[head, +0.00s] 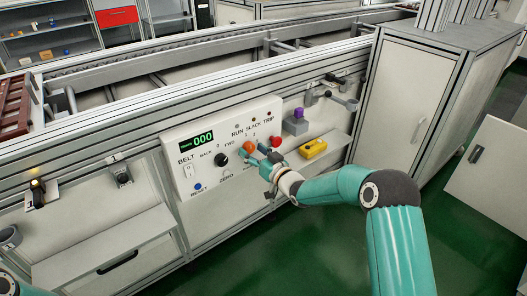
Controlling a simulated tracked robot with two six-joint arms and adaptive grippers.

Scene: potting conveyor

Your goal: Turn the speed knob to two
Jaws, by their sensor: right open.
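The white control panel (214,181) is on the conveyor's side, with a green display (197,139) reading 000. An orange knob (248,147) sits right of the middle, with small figures 1 and 2 above it; it appears to be the speed knob. Its pointer setting is too small to read. My right gripper (261,154) is at the panel, open, just right of and below the orange knob, its fingers covering part of the panel there. I cannot tell whether it touches the knob. My left gripper is out of view.
A black BACK/FWD knob (221,160) is left of the orange one. A red button (276,141) is close to my right gripper. A yellow box (313,148) and a grey block with a purple top (296,122) are to the right. Green floor (309,235) is clear below.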

